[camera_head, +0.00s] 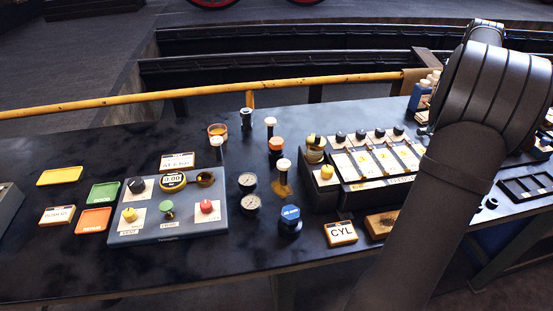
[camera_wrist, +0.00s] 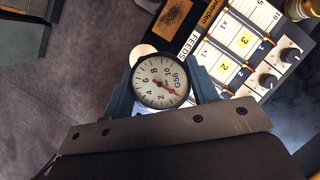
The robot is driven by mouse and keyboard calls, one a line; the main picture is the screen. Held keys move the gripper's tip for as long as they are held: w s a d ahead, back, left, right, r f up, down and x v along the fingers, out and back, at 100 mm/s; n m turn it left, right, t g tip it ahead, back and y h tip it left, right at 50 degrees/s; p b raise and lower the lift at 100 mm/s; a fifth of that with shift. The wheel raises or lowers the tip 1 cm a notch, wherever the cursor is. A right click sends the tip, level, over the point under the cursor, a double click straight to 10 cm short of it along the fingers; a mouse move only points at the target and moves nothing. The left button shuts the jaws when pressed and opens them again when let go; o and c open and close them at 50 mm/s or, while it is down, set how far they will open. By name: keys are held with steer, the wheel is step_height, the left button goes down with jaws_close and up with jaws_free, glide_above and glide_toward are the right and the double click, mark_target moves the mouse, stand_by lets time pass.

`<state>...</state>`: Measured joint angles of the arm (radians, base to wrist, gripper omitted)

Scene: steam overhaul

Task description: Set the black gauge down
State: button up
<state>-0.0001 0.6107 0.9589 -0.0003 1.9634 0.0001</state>
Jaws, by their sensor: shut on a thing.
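In the wrist view, my gripper (camera_wrist: 163,90) is shut on the black gauge (camera_wrist: 160,80), a round gauge with a black rim, white dial, red needle and the mark G56. The blue fingers lie on its left and right sides, and its dial faces the wrist camera. In the head view, my arm's dark links cover the right side; my gripper and the held gauge cannot be made out there. Two other round white-dial gauges, an upper one (camera_head: 247,180) and a lower one (camera_head: 250,203), lie on the black bench (camera_head: 305,263) right of the grey control panel (camera_head: 150,238).
A yellow tray (camera_head: 60,176), green tray (camera_head: 103,193) and orange tray (camera_head: 94,219) lie at the left. Oilers and a blue-topped can (camera_head: 290,219) stand mid-bench. A CYL block (camera_head: 341,233) sits near the front edge. The feed panel (camera_wrist: 222,55) is beside the held gauge.

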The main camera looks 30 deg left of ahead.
steer(key=a+n+t+h, duration=0.1)
steer(key=a+n+h, duration=0.2)
steer(key=a+n, duration=0.75)
steer(key=r+n+t+y, duration=0.1)
steer(key=n+t, duration=0.7)
steer(key=n, duration=1.3)
glide_above(265, 176)
steer(key=s+a, duration=0.1)
steer(key=s, duration=0.1)
steer(key=f, duration=2.6)
steer(key=shift+w+d+f, duration=0.1)
steer(key=shift+w+f, duration=0.05)
steer(key=shift+w, duration=0.05)
steer(key=shift+f, duration=0.1)
steer(key=o, duration=1.2)
steer(key=shift+c, duration=0.2)
